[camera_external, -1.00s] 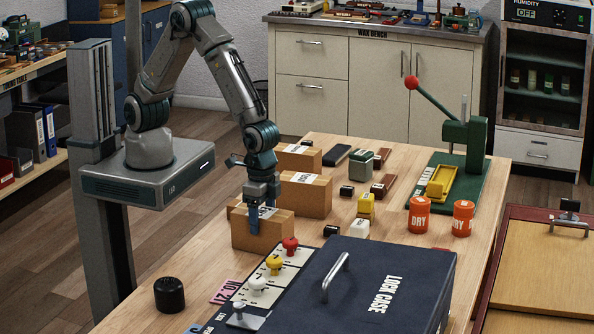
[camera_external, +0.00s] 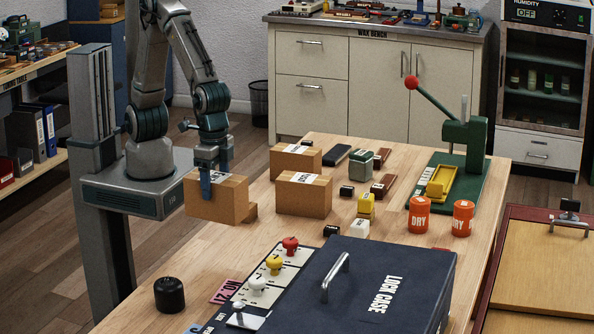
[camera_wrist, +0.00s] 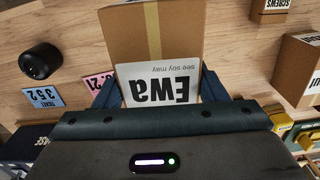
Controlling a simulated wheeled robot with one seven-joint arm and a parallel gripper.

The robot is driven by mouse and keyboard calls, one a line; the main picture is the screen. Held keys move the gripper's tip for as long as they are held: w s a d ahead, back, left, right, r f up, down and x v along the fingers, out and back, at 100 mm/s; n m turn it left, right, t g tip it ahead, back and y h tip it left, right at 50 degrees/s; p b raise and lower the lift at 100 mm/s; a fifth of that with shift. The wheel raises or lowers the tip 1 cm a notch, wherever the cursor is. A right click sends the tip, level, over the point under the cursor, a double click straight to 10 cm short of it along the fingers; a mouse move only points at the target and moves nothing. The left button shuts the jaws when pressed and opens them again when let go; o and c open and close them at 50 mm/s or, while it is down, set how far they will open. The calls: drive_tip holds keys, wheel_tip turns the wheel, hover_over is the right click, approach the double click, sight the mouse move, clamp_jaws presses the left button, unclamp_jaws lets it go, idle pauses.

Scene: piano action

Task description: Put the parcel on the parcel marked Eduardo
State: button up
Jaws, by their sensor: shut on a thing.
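My gripper (camera_external: 215,190) is shut on a brown cardboard parcel (camera_external: 230,204), its fingers on opposite sides. The parcel hangs above the left edge of the table. In the wrist view the held parcel (camera_wrist: 128,40) has tan tape and a white label reading "Ewa", upside down. Two more parcels stand on the table to the right of it: a nearer one (camera_external: 303,200) and a farther one (camera_external: 290,163). Both have white labels on top, too small to read. The nearer one also shows at the wrist view's right edge (camera_wrist: 290,72), its label cut off.
A small brown block (camera_external: 251,212) with a label sits just behind the held parcel. The dark lock case (camera_external: 370,280) and a panel of coloured knobs (camera_external: 272,265) fill the front. Bare table lies between the knobs and nearer parcel.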

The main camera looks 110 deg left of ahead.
drive_tip(key=shift+s+d+r, duration=0.1)
drive_tip(key=shift+s+r, duration=0.05)
drive_tip(key=shift+r, duration=0.05)
drive_tip(key=w+a+r+n+b, duration=0.1)
drive_tip(key=w+a+r+n, duration=0.25)
drive_tip(key=a, duration=0.75)
drive_tip(key=w+a+r+n, duration=0.2)
drive_tip(key=w+a+n, duration=0.15)
drive_tip(key=a, duration=0.65)
drive_tip(key=s+a+r+n, duration=0.2)
drive_tip(key=s+a+n, duration=0.15)
drive_tip(key=a, duration=0.55)
drive_tip(key=s+a+r+n, duration=0.2)
drive_tip(key=a+r+n, duration=0.15)
drive_tip(key=a, duration=0.65)
drive_tip(key=shift+s+a+f+p, duration=0.15)
drive_tip(key=shift+a+f+p, duration=0.25)
drive_tip(key=shift+a+f, duration=2.5)
drive_tip(key=shift+s+a+f+p, duration=0.1)
drive_tip(key=shift+a+f+p, duration=0.3)
drive_tip(key=shift+a+f, duration=2.5)
drive_tip(key=shift+d+f, duration=0.1)
drive_tip(key=shift+f, duration=0.05)
